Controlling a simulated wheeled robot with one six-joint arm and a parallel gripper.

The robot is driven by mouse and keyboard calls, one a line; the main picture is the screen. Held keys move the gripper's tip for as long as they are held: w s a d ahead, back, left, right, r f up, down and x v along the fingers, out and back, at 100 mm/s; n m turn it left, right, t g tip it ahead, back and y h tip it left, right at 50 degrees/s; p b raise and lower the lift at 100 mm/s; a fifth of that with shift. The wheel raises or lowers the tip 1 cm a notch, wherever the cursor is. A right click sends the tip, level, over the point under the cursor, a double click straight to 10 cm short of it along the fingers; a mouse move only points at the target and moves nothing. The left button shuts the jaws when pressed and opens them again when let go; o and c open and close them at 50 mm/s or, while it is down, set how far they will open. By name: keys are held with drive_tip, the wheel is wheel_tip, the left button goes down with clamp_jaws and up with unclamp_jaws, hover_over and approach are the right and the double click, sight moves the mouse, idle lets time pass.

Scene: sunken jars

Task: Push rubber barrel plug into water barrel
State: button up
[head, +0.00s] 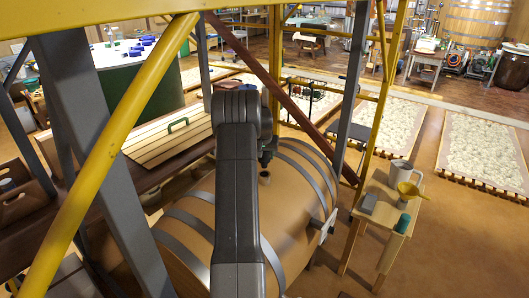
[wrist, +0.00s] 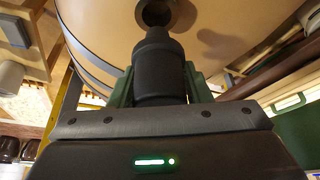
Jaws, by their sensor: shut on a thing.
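The rubber barrel plug (wrist: 160,82) is black with a narrower front end. My gripper (wrist: 160,72) is shut on it, with green fingers on both sides. The water barrel (head: 190,208) is tan with grey hoops and lies on its side. It also fills the top of the wrist view (wrist: 235,25). Its dark round hole (wrist: 156,11) shows just beyond the plug's front end, roughly in line with it. The plug overlaps the rim in the picture; I cannot tell whether they touch. In the head view my arm hides the middle of the barrel and most of my gripper.
Yellow and grey frame posts (head: 350,90) stand close around the barrel. A small wooden table (head: 385,238) at the right holds a grey jug (head: 400,174) and a yellow funnel (head: 410,190). A slatted wooden board (head: 150,150) lies behind left. Open floor lies to the right.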

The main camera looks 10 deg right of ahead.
sight(265, 167)
drive_tip(key=shift+f, duration=0.95)
drive_tip(key=shift+f+b, duration=0.1)
drive_tip(key=shift+b, duration=0.25)
drive_tip(key=shift+f+b, duration=1.25)
drive_tip(key=shift+f, duration=0.4)
drive_tip(key=shift+s, duration=0.1)
drive_tip(key=shift+f+b, duration=0.55)
drive_tip(key=shift+f, duration=0.1)
drive_tip(key=shift+s+f, duration=0.1)
drive_tip(key=shift+f, duration=0.1)
